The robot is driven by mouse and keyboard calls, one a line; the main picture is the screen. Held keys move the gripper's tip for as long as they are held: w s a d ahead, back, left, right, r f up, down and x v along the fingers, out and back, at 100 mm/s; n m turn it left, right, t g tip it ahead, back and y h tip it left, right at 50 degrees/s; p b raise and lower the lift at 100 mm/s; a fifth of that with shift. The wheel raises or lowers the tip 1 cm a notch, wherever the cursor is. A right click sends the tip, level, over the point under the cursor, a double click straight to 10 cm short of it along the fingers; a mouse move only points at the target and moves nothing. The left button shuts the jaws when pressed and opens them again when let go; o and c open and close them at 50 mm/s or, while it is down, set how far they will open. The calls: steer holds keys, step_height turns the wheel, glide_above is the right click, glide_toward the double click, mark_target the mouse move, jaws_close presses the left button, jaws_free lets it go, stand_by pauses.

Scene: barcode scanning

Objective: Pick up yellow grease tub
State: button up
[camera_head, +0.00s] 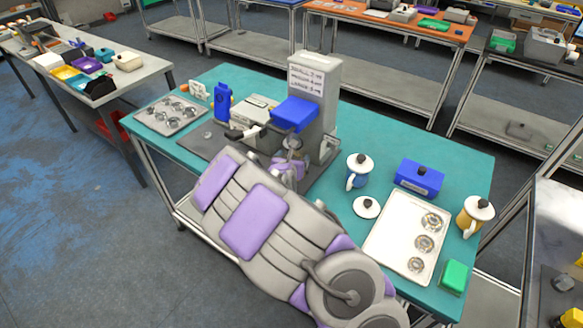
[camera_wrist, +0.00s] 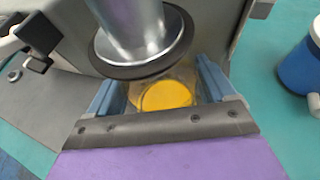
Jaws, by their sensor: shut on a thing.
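In the wrist view the yellow grease tub (camera_wrist: 165,96) shows as a round yellow surface inside a clear rim, between the two blue-grey fingers of my gripper (camera_wrist: 160,92). The gripper is shut on it. A metal cylinder with a black ring (camera_wrist: 140,45) overhangs the tub and hides its far part. In the head view my gripper (camera_head: 288,165) is at the front of the grey machine (camera_head: 315,85); I cannot make out the tub there.
The machine stands on a teal table (camera_head: 400,140). To the right are a blue mug (camera_head: 357,178), a blue box (camera_head: 419,178), a white tray (camera_head: 388,236), a yellow mug (camera_head: 474,218) and a green block (camera_head: 454,277). A blue bottle (camera_head: 222,102) and a metal tray (camera_head: 155,119) are left.

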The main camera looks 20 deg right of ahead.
steer(key=shift+a, duration=0.5)
steer(key=c, duration=0.3)
steer(key=shift+d+r, duration=0.1)
steer(key=shift+d, duration=0.1)
steer(key=shift+r+p, duration=0.3)
steer(key=shift+p, duration=0.25)
